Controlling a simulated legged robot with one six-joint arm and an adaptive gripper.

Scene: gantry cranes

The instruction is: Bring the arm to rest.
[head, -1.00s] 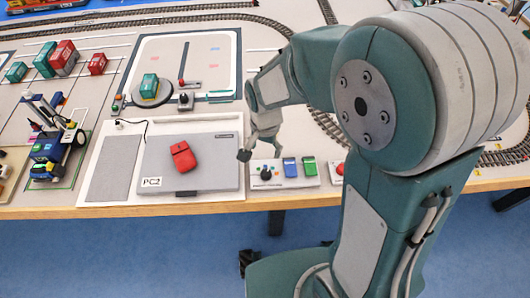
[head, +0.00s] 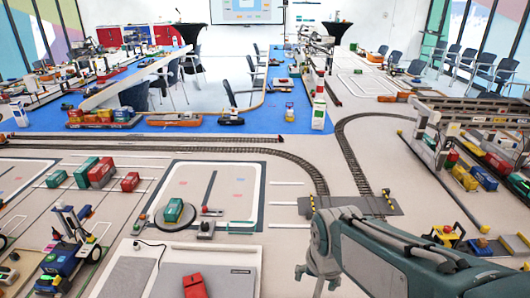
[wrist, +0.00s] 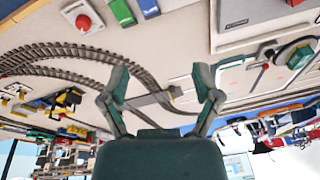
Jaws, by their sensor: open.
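My gripper (head: 318,276) shows at the bottom of the head view, right of the grey PC2 board. In the wrist view (wrist: 162,98) its two fingers stand wide apart with nothing between them. The wrist picture is upside down, with the table at the top. My arm reaches in from the lower right of the head view and hides part of the table there.
A red block (head: 194,286) lies on the grey board (head: 232,281). A green container (head: 173,210) sits on a round turntable. A level crossing (head: 350,206) and curved rails lie beyond my gripper. Gantry cranes (head: 436,135) stand at the right.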

